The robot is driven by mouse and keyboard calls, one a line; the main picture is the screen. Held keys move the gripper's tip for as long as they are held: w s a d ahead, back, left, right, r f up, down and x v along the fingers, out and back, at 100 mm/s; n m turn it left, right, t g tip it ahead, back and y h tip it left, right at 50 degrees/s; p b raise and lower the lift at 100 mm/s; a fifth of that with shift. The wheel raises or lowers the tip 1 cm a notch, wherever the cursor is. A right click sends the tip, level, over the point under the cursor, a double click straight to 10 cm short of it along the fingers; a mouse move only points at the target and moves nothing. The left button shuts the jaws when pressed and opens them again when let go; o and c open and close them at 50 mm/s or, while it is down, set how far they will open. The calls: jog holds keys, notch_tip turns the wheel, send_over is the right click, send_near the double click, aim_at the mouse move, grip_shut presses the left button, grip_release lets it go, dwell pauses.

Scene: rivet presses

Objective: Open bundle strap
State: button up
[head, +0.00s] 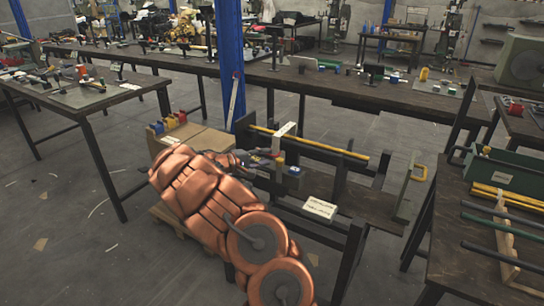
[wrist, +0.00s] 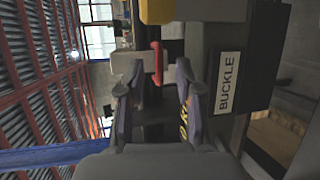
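In the head view, a white strap (head: 285,131) crosses a rack holding a long yellow bar (head: 325,146). My gripper (head: 268,159) is beside the strap's near end, by a small dark block (head: 293,170). In the wrist view, my gripper (wrist: 154,82) is open, its two fingers apart. A red handle-like bar (wrist: 156,61) shows between the fingertips, with gaps on both sides. A plate labelled BUCKLE (wrist: 228,83) is on a dark block just right of the fingers. Part of the buckle is hidden behind the fingers.
A white sign (head: 319,207) lies on the rack's near side. A cardboard box (head: 190,137) with small coloured items stands left of the rack. A blue post (head: 230,60) rises behind it. A bench (head: 480,225) with bars is at the right; open floor lies left.

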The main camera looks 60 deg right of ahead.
jog(key=shift+x, duration=1.95)
grip_shut()
jog(key=shift+f, duration=0.1)
